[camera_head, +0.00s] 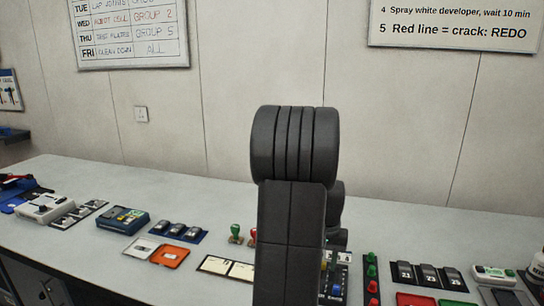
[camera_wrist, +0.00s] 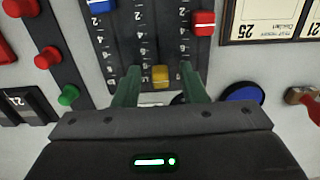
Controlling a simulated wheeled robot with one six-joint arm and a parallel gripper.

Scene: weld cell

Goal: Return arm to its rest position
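My gripper (camera_wrist: 160,74) shows in the wrist view with its two green fingers apart and nothing clearly held. A dark slider panel (camera_wrist: 145,30) lies below it, with a yellow slider knob (camera_wrist: 160,77) showing between the fingers. I cannot tell whether the fingers touch the panel. A blue knob (camera_wrist: 101,5) and a red knob (camera_wrist: 203,22) sit on other tracks. In the head view my dark arm (camera_head: 291,200) rises in the middle and hides my gripper. Part of the slider panel (camera_head: 340,276) shows just right of the arm.
The grey bench (camera_head: 205,195) is crowded along its front. Left of the arm are a blue-grey device (camera_head: 123,220), an orange tray (camera_head: 169,256) and a green stamp (camera_head: 236,232). Right are number blocks (camera_head: 428,274) and a white device (camera_head: 494,273). The bench's back strip is clear before the wall.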

